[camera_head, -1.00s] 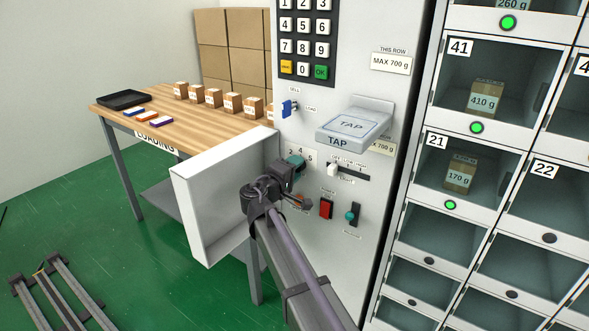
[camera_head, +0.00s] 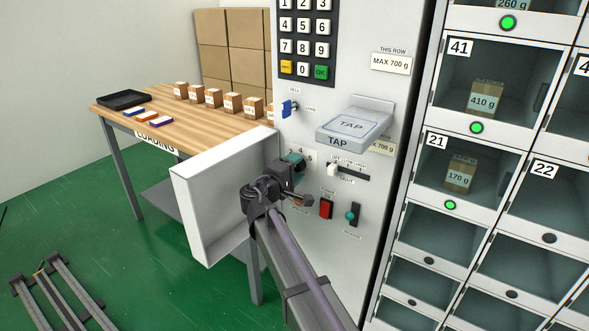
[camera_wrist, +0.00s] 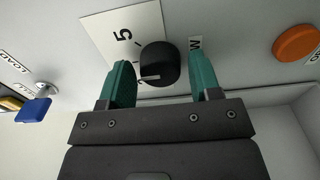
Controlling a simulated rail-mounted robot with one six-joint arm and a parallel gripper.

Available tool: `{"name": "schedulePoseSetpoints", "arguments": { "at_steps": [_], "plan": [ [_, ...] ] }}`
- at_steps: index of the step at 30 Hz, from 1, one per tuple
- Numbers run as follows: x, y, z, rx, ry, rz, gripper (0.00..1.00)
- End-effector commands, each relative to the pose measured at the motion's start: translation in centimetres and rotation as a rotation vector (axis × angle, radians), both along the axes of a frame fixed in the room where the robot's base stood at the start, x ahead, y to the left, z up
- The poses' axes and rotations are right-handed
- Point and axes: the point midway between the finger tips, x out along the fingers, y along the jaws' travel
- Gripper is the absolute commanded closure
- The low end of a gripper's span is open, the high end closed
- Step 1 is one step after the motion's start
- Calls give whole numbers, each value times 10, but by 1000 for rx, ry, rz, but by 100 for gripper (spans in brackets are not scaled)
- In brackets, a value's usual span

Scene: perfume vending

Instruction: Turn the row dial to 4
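The row dial is a black round knob (camera_wrist: 158,63) with a pale pointer mark, on a white number plate (camera_wrist: 118,38) in the wrist view. The pointer faces toward the lower left of that view. My gripper (camera_wrist: 160,60) is open, with one green finger on each side of the knob. A gap shows on the right side and a narrower one on the left. In the head view my gripper (camera_head: 295,165) is at the panel and hides the knob; part of the number plate (camera_head: 310,155) shows.
A white slider (camera_head: 333,170), red switch (camera_head: 326,208) and teal-knobbed switch (camera_head: 350,215) are right of my gripper. An orange button (camera_wrist: 297,43) is near it. The blue key (camera_head: 288,109) is above.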

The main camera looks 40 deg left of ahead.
Motion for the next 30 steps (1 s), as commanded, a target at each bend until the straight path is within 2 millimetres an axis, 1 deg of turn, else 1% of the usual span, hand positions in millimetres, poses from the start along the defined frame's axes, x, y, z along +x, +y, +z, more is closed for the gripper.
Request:
{"name": "schedulePoseSetpoints", "arguments": {
  "at_steps": [1,3,8,11,14,21,24,27,30],
  "plan": [
    [0,0,0,0,0,0,38],
    [0,0,0,0,0,0,33],
    [0,0,0,0,0,0,33],
    [-4,0,0,0,0,1,33],
    [-19,-2,0,0,0,3,33],
    [-78,-6,0,0,0,3,33],
    [-97,-7,0,0,0,2,33],
    [-106,-7,0,0,0,1,33],
    [-109,-7,0,0,0,0,33]
  ]
}}
